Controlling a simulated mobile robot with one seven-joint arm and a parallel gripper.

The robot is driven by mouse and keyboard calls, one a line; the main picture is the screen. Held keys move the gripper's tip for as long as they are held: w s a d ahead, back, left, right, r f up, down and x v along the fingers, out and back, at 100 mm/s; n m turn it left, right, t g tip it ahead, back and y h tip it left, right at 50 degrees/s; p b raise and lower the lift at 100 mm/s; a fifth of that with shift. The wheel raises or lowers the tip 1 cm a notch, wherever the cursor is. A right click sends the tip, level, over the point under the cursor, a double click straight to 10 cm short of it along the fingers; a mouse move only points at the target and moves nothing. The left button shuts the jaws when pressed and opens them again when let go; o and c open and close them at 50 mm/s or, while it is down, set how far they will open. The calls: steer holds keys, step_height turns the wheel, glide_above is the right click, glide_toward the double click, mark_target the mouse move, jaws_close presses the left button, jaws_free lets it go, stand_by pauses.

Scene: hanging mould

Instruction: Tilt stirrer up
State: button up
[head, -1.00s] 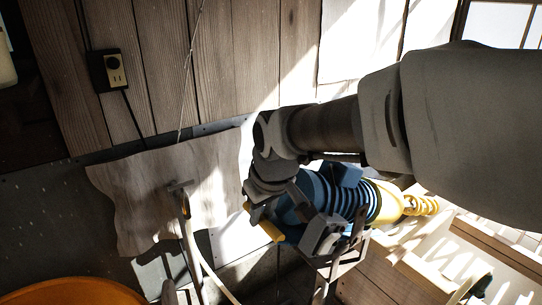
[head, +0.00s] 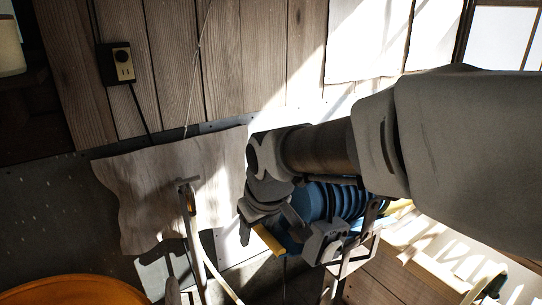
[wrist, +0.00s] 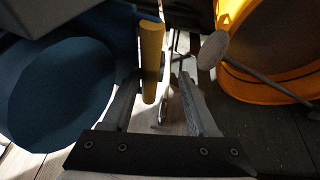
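The stirrer (head: 325,200) has a blue ribbed body, lying slantwise in the head view, partly hidden by my arm. Its yellow grip bar (head: 268,240) shows at its lower left end. In the wrist view, the blue housing (wrist: 60,95) fills the left side, and the yellow bar (wrist: 151,60) reaches down between my fingers, nearer the left one. My gripper (wrist: 160,90) is open, with clear space between the bar and the right finger. I cannot tell whether the left finger touches the bar. Most of the stirrer's yellow far end is hidden behind my arm.
An orange tub (head: 75,290) stands at the lower left; it also shows in the wrist view (wrist: 235,80). A pale upright pole (head: 190,225) stands between the tub and the stirrer. Plank wall (head: 220,70) and an outlet (head: 120,64) lie behind.

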steer(key=shift+w+d, duration=0.1)
steer(key=shift+d, duration=0.1)
stand_by(0.5)
steer(key=p+v, duration=0.1)
steer(key=v, duration=1.6)
steer(key=shift+p, duration=0.3)
steer(key=shift+s+r, duration=0.1)
steer(key=shift+s, duration=0.1)
steer(key=s+d+f+m, duration=0.3)
steer(key=s+d+f, duration=0.1)
steer(key=d, duration=0.3)
steer(key=s+d+f+m+t+h, duration=0.1)
steer(key=s+d+f+m, duration=0.3)
steer(key=d+f, duration=0.3)
steer(key=shift+s+h, duration=0.3)
steer(key=shift+s, duration=0.25)
steer(key=shift+d, duration=0.15)
